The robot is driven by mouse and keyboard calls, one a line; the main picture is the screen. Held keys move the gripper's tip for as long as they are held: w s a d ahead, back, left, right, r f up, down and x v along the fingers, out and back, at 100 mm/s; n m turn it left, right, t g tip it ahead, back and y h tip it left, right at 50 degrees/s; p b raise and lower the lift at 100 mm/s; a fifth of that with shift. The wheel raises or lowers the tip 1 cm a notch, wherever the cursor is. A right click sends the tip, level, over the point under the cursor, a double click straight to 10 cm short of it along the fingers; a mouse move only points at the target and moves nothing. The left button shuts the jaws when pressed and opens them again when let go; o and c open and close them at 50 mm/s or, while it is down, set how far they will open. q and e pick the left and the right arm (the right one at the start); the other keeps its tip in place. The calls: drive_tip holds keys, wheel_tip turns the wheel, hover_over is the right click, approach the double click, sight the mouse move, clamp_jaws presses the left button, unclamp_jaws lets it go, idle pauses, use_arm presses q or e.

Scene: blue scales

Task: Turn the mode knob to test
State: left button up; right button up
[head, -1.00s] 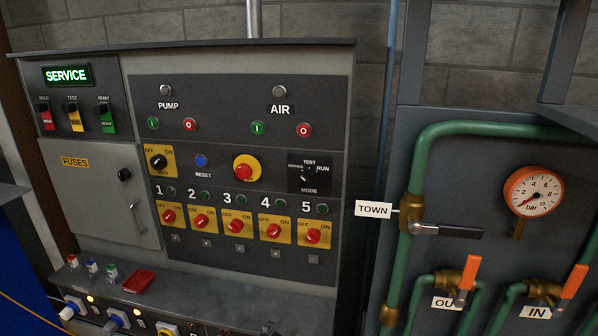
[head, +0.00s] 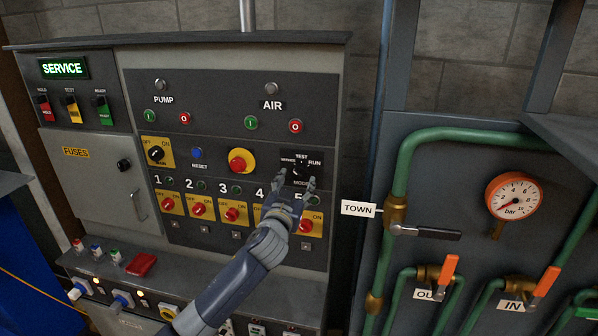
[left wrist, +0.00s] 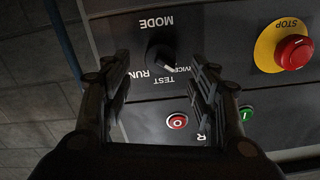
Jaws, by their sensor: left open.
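The mode knob (head: 299,169) is a black knob on the dark panel, under the labels SERVICE, TEST and RUN. It also shows upside down in the left wrist view (left wrist: 160,52), where its white mark points towards the SERVICE side. My left gripper (head: 296,181) is open in front of the panel, its fingertips at the lower edge of the knob plate. In the left wrist view the two fingers (left wrist: 160,64) stand on either side of the knob with gaps, apart from it. My right gripper is not in view.
A red stop button (head: 241,160) on a yellow plate sits left of the knob. A lit SERVICE display (head: 65,68) is at upper left.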

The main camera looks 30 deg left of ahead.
sight(299, 175)
use_arm(q)
drive_tip(key=p+x, duration=0.1)
drive_tip(key=x, duration=0.3)
drive_tip(key=shift+r, duration=0.1)
drive_tip(key=shift+w+a, duration=0.1)
drive_tip(key=shift+w, duration=0.2)
drive_tip(key=c, duration=1.1)
drive_tip(key=shift+o, duration=0.2)
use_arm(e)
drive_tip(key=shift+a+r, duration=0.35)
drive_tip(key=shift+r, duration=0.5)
